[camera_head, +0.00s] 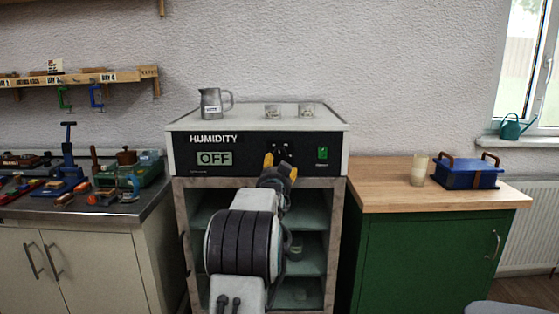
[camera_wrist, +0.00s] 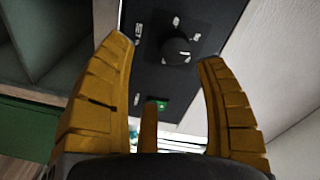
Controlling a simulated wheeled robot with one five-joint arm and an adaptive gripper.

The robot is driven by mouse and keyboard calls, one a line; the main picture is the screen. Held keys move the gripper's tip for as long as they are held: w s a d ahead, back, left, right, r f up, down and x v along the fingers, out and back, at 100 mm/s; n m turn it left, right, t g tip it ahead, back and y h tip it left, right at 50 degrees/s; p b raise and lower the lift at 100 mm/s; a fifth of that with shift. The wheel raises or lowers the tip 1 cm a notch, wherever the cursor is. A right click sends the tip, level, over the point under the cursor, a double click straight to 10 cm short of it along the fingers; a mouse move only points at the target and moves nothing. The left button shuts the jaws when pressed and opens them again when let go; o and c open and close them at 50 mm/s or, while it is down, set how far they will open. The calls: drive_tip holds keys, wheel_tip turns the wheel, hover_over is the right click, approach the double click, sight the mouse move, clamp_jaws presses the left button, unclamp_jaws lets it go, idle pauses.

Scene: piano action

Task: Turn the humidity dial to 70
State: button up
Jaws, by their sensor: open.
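The humidity cabinet's black front panel (camera_head: 240,158) faces me, with the word HUMIDITY and a display (camera_head: 214,158) that reads OFF. A green switch (camera_head: 322,153) sits at the panel's right and also shows in the wrist view (camera_wrist: 161,105). The round black dial (camera_wrist: 177,51) shows in the wrist view with pale marks around it. In the head view my gripper mostly hides it. My gripper (camera_head: 281,160) is in front of the panel at the dial. In the wrist view the yellow fingers (camera_wrist: 168,50) are spread open, one on each side of the dial; contact cannot be told.
A grey jug (camera_head: 211,103) and two small glass jars (camera_head: 272,111) stand on the cabinet top. A tool-covered bench (camera_head: 150,205) is at left. A wooden counter (camera_head: 385,190) at right holds a candle-like jar (camera_head: 419,169) and a blue box (camera_head: 467,172).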

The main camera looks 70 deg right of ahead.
sight(279, 157)
drive_tip(key=shift+w+d+r+n+p, duration=0.35)
drive_tip(key=shift+d+n, duration=0.95)
drive_tip(key=shift+n, duration=2.3)
drive_tip(key=shift+w+d+r+n+p, duration=0.3)
drive_tip(key=shift+d+n, duration=0.95)
drive_tip(key=shift+n, duration=2.35)
drive_tip(key=shift+w+d+r+n+p, duration=0.35)
drive_tip(key=shift+d+n, duration=0.95)
drive_tip(key=shift+n, duration=2.3)
drive_tip(key=shift+c, duration=0.3)
drive_tip(key=shift+f, duration=0.1)
drive_tip(key=c, duration=1.1)
drive_tip(key=shift+f+m+b, duration=0.15)
drive_tip(key=shift+m+b, duration=0.25)
drive_tip(key=shift+b, duration=0.1)
drive_tip(key=shift+c, duration=0.2)
drive_tip(key=shift+m+b, duration=0.35)
drive_tip(key=shift+m, duration=0.75)
